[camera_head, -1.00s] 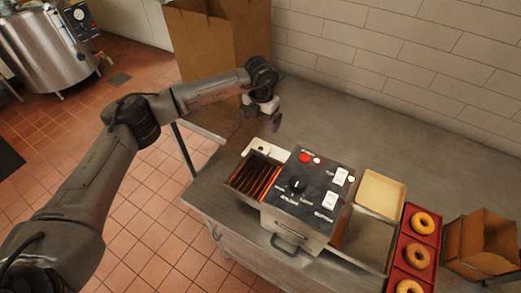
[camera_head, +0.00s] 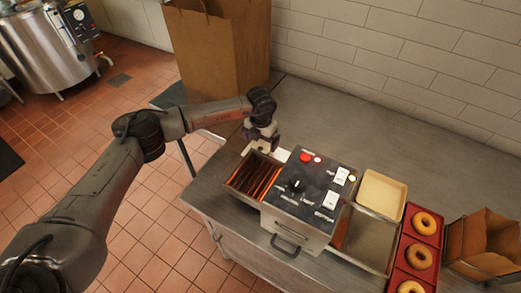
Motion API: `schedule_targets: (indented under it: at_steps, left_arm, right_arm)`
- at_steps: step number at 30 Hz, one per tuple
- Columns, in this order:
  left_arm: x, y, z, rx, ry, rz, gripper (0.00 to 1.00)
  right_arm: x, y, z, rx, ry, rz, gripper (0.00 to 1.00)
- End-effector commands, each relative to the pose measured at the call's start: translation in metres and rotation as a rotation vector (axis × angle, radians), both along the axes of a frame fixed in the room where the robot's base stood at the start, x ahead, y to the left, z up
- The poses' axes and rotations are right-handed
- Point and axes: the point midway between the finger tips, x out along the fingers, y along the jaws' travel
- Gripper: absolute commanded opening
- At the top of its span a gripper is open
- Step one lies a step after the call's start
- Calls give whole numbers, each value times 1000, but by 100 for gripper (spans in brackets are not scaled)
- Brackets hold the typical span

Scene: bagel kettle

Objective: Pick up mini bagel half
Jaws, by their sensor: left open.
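The gripper hides much of that piece, and I cannot tell whether the mini bagel half lies there or whether the fingers touch anything. Golden ring-shaped bagels sit in a red tray (camera_head: 436,238) at the right: one at the back (camera_head: 425,223), one in the middle (camera_head: 419,256) and one at the front (camera_head: 410,287). My right gripper is not in view.
The toaster (camera_head: 305,195) stands on the steel table, with glowing slots (camera_head: 253,178) at its left and a metal chute (camera_head: 365,240) at its right. A cream tray (camera_head: 381,194) lies behind the chute. A brown paper bag (camera_head: 222,50) stands behind my arm.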

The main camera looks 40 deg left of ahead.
Motion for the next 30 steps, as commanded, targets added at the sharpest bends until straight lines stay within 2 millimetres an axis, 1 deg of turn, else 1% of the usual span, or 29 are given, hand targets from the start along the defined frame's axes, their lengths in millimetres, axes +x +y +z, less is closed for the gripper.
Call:
schedule_targets:
  at_steps: [1, 3, 7, 10, 15, 17, 30]
  left_arm:
    - [-1, 0, -9, 0, 4, 0, 100]
    - [-1, 1, -18, 1, 3, -1, 100]
    - [-1, 0, -34, 0, 2, 0, 100]
    - [-1, 0, -38, 0, 1, 0, 100]
    - [-1, 0, -38, 0, 1, 0, 100]
    - [-1, 0, -38, 0, 1, 0, 95]
    - [-1, 0, -38, -1, 1, 0, 53]
  right_arm:
    - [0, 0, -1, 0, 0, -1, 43]
    - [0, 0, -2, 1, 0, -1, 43]
    - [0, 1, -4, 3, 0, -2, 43]
    - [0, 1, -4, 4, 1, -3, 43]
    - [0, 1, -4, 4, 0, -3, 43]
    - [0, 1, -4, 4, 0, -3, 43]
    - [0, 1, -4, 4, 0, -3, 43]
